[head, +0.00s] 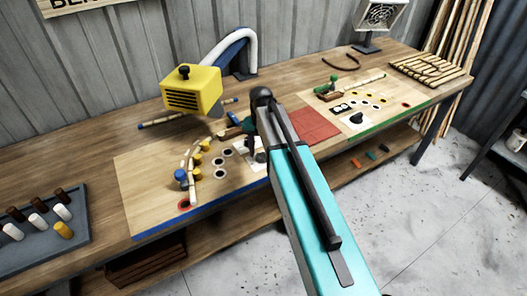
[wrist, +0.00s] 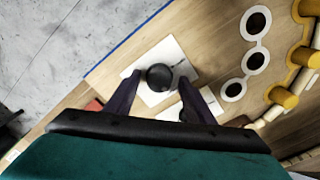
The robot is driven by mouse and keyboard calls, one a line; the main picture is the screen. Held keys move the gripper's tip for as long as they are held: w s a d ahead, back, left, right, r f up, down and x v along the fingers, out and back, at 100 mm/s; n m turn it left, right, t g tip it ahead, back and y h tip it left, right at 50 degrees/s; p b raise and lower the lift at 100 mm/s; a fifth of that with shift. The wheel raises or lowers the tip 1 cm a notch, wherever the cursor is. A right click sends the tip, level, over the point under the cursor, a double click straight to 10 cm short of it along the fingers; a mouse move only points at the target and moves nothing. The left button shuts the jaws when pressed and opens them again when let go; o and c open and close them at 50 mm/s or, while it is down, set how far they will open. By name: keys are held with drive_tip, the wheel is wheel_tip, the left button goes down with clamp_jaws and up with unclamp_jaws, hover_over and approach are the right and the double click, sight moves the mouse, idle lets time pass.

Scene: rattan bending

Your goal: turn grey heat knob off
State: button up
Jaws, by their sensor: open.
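The dark grey round knob (wrist: 158,76) stands on a white plate (wrist: 155,97) in the wrist view. My gripper (wrist: 159,82) is open, with one dark finger on each side of the knob. Whether the fingers touch it I cannot tell. A second white plate lies close below it, partly hidden by my right finger. In the head view my arm and gripper cover most of this spot, and part of the white plate (head: 244,161) shows beside them. The knob's pointer direction is not clear.
A board with black-holed white rings (wrist: 256,61) and yellow pegs (wrist: 284,97) lies beside the plate. A yellow heater box (head: 191,91) stands behind. Another dark knob (head: 357,118) is on the right-hand board. A red mat (head: 314,124) lies between the boards.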

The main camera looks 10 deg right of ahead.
drive_tip(key=c, duration=0.9)
drive_tip(key=shift+d, duration=0.3)
drive_tip(key=shift+c, duration=0.8)
drive_tip(key=shift+a, duration=0.25)
